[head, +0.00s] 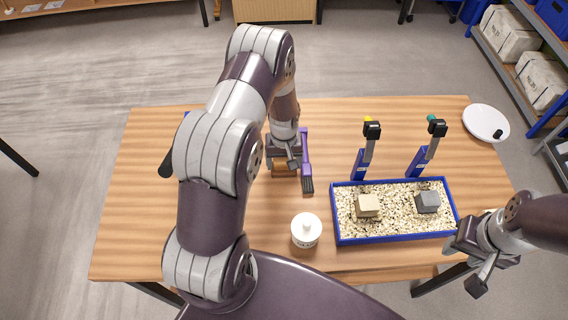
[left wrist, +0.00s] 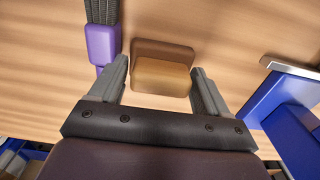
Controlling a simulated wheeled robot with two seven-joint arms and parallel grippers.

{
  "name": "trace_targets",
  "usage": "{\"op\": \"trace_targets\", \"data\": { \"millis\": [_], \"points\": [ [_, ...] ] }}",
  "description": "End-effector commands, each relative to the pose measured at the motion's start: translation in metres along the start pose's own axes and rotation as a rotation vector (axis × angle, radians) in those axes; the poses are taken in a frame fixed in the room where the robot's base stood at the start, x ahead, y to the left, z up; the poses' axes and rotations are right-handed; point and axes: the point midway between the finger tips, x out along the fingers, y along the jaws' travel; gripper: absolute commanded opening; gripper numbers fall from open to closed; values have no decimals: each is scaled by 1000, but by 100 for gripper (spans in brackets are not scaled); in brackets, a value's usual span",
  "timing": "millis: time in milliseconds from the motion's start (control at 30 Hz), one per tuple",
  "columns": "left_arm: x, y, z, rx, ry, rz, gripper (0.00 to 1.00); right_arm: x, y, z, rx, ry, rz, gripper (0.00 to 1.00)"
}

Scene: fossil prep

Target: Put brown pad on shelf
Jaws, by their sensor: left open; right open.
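The brown pad (left wrist: 162,72) lies on the wooden table in the left wrist view, a block with a darker brown part and a lighter tan part. It is between and just beyond the open fingertips of my left gripper (left wrist: 160,82). In the head view, my left gripper (head: 284,158) is low over the table and mostly hides the pad (head: 283,170). My right gripper (head: 466,266) is open and empty near the table's right front edge. A grey metal shelf unit (head: 516,72) with boxes stands on the floor at the upper right.
A purple tool (head: 306,170) lies close right of my left gripper. The table's left part is largely clear.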

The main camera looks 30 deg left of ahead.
Motion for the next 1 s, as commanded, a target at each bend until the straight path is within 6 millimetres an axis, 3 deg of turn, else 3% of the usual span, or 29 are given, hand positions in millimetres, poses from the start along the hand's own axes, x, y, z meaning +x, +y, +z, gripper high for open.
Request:
{"op": "trace_targets", "data": {
  "millis": [100,200,300,567,800,1000],
  "points": [
    [0,0,0,0,0,0,73,1,0,0,0,0,0,43],
    [0,0,0,0,0,0,41,1,0,0,0,0,0,43],
    [0,0,0,0,0,0,32,1,0,0,0,0,0,43],
    [-3,0,0,0,1,0,32,3,0,0,0,0,0,43],
    [-38,0,-2,0,6,2,32,20,0,2,0,0,0,43],
    [-64,41,20,6,4,2,32,34,0,4,0,0,0,43]
  ]
}}
